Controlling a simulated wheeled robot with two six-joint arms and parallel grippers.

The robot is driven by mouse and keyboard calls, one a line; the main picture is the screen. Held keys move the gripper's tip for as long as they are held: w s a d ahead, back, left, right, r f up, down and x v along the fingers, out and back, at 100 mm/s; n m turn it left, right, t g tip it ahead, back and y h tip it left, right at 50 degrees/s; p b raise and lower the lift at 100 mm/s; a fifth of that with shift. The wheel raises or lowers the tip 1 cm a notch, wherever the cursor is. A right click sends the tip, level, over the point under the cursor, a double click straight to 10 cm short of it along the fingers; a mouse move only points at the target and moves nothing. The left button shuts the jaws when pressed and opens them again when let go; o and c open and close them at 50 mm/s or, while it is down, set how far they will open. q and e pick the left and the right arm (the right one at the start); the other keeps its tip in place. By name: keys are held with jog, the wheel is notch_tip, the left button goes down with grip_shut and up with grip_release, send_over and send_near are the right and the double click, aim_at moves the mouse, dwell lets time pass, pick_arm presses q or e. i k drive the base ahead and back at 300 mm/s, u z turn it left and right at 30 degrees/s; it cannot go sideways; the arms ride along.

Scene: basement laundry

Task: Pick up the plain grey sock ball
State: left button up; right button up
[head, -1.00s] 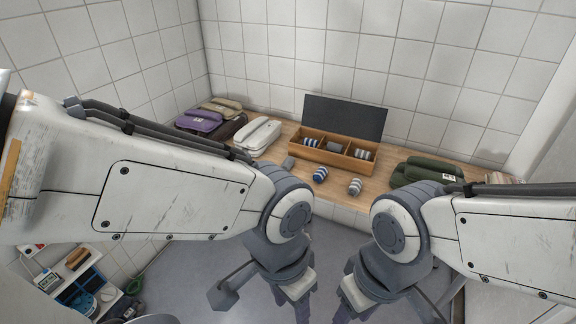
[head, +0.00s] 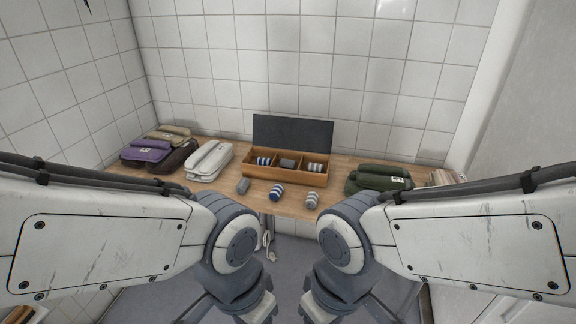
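A plain grey sock ball (head: 242,186) lies on the wooden table in front of the box, left of a blue-and-white striped sock ball (head: 277,191) and a grey-and-white striped one (head: 312,200). The wooden box (head: 262,174) has its dark lid up and three compartments. They hold a blue-striped ball (head: 264,160) at left, a plain dark grey ball (head: 288,163) in the middle and a grey-striped ball (head: 316,167) at right. My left gripper (head: 262,309) and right gripper (head: 312,309) are low at the bottom edge, clear of the table; their fingertips are cut off.
On the table (head: 225,195), purple and brown folded bundles (head: 146,154) and a white one (head: 208,162) lie left. A dark green bundle (head: 377,180) lies right, near a small stack (head: 441,177). Tiled walls close the back and left.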

aim_at(242, 185)
jog(key=z, duration=0.1)
jog(key=i, duration=1.7)
jog(key=z, duration=0.15)
